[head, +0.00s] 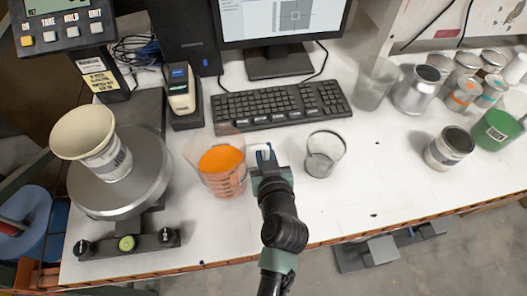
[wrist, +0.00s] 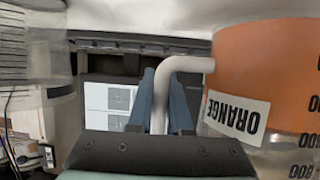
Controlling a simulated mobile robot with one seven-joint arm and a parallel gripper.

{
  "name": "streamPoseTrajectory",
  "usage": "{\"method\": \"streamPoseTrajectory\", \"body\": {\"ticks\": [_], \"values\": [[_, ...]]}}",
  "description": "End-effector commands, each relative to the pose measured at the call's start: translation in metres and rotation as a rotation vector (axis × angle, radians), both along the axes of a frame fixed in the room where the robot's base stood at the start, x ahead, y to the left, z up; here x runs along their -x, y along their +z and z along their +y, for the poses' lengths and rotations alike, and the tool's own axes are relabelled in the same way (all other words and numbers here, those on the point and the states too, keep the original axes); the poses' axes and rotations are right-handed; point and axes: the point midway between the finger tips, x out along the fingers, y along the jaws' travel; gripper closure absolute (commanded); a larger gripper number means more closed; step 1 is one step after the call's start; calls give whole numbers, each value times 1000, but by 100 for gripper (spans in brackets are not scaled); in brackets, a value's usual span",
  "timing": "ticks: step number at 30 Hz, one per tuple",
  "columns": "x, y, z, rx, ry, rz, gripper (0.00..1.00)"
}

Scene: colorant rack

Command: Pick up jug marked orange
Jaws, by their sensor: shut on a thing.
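The jug marked orange (head: 222,182) is a clear measuring jug with orange contents, upright on the white bench in the head view. In the wrist view the jug (wrist: 262,75) is at the right, with its ORANGE label upside down. Its white handle (wrist: 188,63) runs between my gripper's two fingers. My gripper (head: 264,157) is at the right side of the jug in the head view, and it also shows in the wrist view (wrist: 162,88). It is shut on the handle. I cannot tell whether the jug's base touches the bench.
An empty clear beaker (head: 322,155) stands close to the right of my gripper. A scale (head: 146,185) carrying a white cup (head: 95,142) is at the left. A keyboard (head: 285,103) lies behind. Several cans stand at the right. The front bench right of the beaker is mostly clear.

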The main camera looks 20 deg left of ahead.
Motion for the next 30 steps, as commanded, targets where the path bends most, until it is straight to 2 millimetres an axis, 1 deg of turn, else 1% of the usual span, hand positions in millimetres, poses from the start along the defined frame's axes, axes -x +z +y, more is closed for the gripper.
{"method": "streamPoseTrajectory", "body": {"ticks": [1,3,15,21,30], "values": [[-1,9,0,-5,-1,-6,100],[-1,16,1,-7,-1,-7,100],[-1,55,0,-5,-1,-6,100],[-1,69,1,-6,0,-7,100],[-1,79,1,-6,-1,-6,100]]}}
